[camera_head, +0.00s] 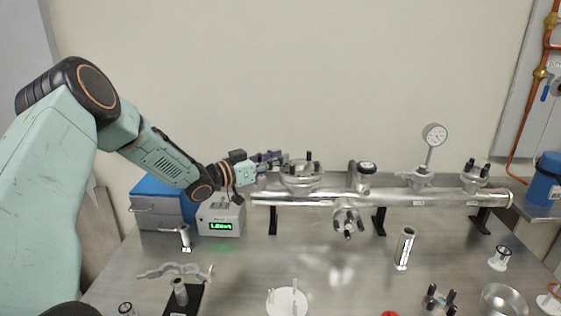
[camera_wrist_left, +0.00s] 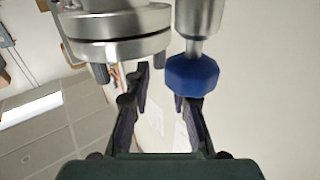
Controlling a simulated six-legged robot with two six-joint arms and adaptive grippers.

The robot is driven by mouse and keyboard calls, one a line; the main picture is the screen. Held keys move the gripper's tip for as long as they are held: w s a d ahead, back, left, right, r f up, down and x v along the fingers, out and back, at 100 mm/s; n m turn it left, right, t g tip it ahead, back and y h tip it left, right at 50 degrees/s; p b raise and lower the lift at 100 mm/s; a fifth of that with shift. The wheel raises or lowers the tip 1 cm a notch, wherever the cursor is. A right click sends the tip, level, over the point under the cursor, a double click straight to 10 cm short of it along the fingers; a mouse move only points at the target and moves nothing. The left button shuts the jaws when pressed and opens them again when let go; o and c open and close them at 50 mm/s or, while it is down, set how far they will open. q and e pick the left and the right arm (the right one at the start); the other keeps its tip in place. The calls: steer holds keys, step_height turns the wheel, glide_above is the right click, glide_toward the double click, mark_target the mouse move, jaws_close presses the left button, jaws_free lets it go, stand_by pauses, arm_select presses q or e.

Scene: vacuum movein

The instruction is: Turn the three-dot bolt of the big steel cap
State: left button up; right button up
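The big steel cap (camera_head: 302,178) sits on the near left end of the horizontal steel pipe, with dark bolts (camera_head: 309,157) standing up from it. My left gripper (camera_head: 272,157) reaches in from the left, just left of the cap at about bolt height. In the left wrist view a round steel flange (camera_wrist_left: 118,35) with dark bolt ends hangs at the upper left. The left gripper's fingers (camera_wrist_left: 167,98) are apart, with nothing clearly between them. A blue knob (camera_wrist_left: 192,76) on a steel stem is close to the right-hand finger. No dot marks can be made out. My right gripper is out of view.
The steel pipe (camera_head: 390,197) runs rightward with a pressure gauge (camera_head: 434,134) and another bolted cap (camera_head: 475,176). Loose parts and a white disc (camera_head: 287,302) lie in front.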

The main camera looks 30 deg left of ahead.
arm_select(q)
steer(key=shift+x, duration=1.05)
steer(key=shift+s, duration=0.1)
steer(key=shift+s, duration=0.15)
steer(key=shift+c, duration=0.6)
jaws_close()
